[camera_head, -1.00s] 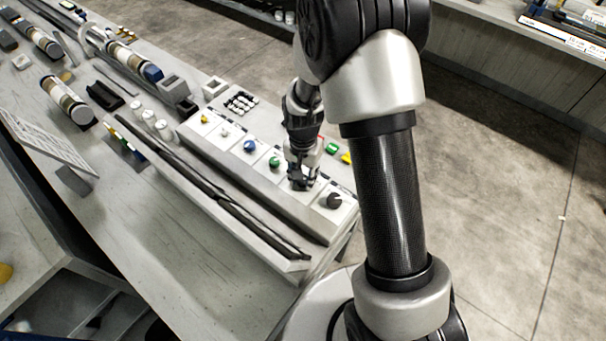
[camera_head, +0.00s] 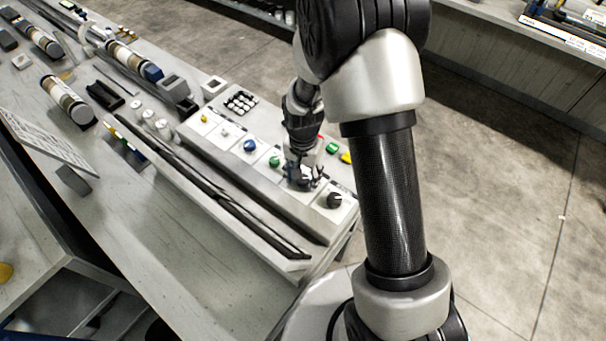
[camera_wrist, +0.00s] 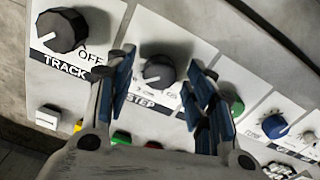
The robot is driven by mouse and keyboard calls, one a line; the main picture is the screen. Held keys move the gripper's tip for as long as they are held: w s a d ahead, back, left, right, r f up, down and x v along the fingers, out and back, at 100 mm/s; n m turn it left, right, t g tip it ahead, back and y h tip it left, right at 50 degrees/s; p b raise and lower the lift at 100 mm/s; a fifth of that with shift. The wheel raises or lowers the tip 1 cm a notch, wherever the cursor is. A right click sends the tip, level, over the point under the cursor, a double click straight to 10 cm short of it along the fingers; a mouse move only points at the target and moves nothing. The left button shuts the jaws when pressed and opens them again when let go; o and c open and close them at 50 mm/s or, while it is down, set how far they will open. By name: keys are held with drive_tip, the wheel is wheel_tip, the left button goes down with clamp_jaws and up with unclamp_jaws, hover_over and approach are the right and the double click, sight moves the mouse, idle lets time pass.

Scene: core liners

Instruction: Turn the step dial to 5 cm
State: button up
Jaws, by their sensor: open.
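The step dial (camera_wrist: 158,72) is a dark round knob with a white pointer line, above a black label reading STEP in the wrist view. The pointer tilts toward the lower left; the scale marks are too small to read. My gripper (camera_wrist: 160,80) is open, with one blue-padded finger on each side of the dial and gaps between pads and knob. In the head view my gripper (camera_head: 307,182) is low over the control panel (camera_head: 268,195) and hides the step dial there.
The track dial (camera_wrist: 62,30) is left of the step dial; it also shows in the head view (camera_head: 334,200). A green knob (camera_wrist: 236,106) and a blue knob (camera_wrist: 275,126) lie to the right. Dark rods (camera_head: 215,190) lie along the panel's front.

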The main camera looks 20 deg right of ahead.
sight(303, 179)
wheel_tip(303, 179, up, 12)
idle(0.6)
idle(0.4)
drive_tip(key=s+r+n+t, duration=0.2)
drive_tip(key=s+r+n, duration=0.1)
drive_tip(key=s+r, duration=0.75)
drive_tip(key=s+r+n+t, duration=0.2)
drive_tip(key=s+r+n, duration=0.3)
drive_tip(key=s, duration=0.6)
drive_tip(key=shift+r+t, duration=0.3)
drive_tip(key=shift+r, duration=0.45)
